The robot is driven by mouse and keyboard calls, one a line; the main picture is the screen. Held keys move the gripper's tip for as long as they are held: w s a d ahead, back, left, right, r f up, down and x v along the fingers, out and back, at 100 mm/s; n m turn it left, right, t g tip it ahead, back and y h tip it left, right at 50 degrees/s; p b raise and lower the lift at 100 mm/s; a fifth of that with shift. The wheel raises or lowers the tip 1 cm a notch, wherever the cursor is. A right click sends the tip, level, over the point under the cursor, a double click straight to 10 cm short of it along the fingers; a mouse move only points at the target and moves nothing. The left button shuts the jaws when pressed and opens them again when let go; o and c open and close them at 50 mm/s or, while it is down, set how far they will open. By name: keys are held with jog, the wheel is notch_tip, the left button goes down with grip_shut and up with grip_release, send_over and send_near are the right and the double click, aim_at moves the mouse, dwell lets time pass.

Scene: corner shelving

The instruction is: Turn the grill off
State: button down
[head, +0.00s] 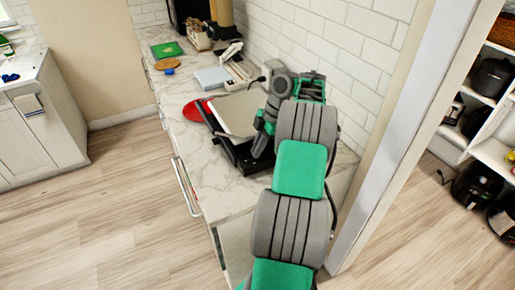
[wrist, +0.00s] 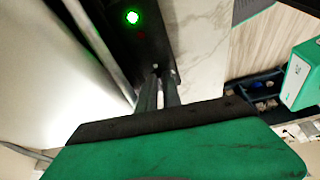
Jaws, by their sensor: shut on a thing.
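The grill (head: 240,112) sits on the marble counter, with a pale, slanted top plate and a black base. In the wrist view its dark panel (wrist: 112,30) carries a lit green light and a dim red spot below it. My gripper (wrist: 159,77) has its two narrow fingers close together at the panel's edge, just below the lights. It is shut on a small part of the grill there, mostly hidden between the fingertips. In the head view my wrist and arm hide the fingertips and the grill's near right side.
The marble counter (head: 183,130) runs along the white tiled wall. A red round item (head: 197,109) lies beside the grill. A white device (head: 238,72), a green item (head: 166,49) and a brown disc (head: 166,63) are farther back. Shelves stand at the right; the floor at left is clear.

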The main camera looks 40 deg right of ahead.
jog(key=c, duration=1.5)
grip_release()
jog(key=shift+r, duration=0.1)
